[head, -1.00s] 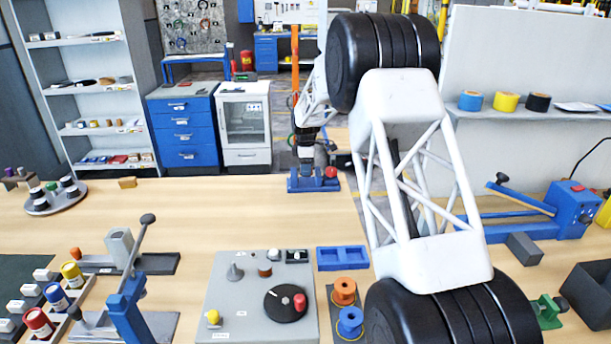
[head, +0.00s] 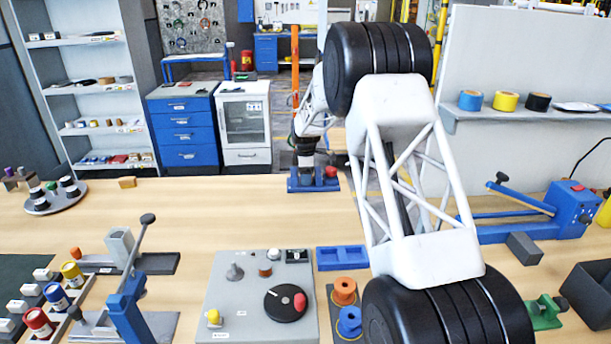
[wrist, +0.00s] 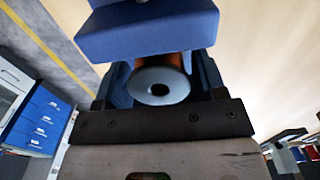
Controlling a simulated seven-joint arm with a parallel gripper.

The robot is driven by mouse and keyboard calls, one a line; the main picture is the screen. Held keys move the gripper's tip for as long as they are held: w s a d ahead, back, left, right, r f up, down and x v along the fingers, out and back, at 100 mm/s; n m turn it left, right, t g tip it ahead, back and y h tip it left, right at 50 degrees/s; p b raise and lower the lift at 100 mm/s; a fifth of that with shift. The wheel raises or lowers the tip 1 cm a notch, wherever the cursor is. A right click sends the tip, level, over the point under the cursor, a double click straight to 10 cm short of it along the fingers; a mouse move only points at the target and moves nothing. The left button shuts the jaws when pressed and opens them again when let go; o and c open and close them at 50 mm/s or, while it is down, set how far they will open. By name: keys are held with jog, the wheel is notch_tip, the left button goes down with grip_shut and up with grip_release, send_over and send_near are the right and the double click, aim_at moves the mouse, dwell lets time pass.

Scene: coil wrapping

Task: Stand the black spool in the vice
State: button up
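The blue vice (head: 312,181) stands at the far middle of the bench, with a red part at its right. My gripper (head: 307,158) points down just over it in the head view; its fingers are too small to read there. Something orange-brown shows behind the round end. A blue block of the vice (wrist: 150,35) lies close beyond. Contact between spool and vice cannot be told.
An orange spool (head: 344,290) and a blue spool (head: 349,321) stand on a dark holder. A grey panel with a black disc (head: 285,303) and a blue tray (head: 342,258) are nearer. A blue lever device (head: 570,210) is at right.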

jog(key=shift+o, duration=0.5)
jog(key=shift+r, duration=0.1)
notch_tip(320, 180, up, 12)
dwell(0.5)
dwell(0.7)
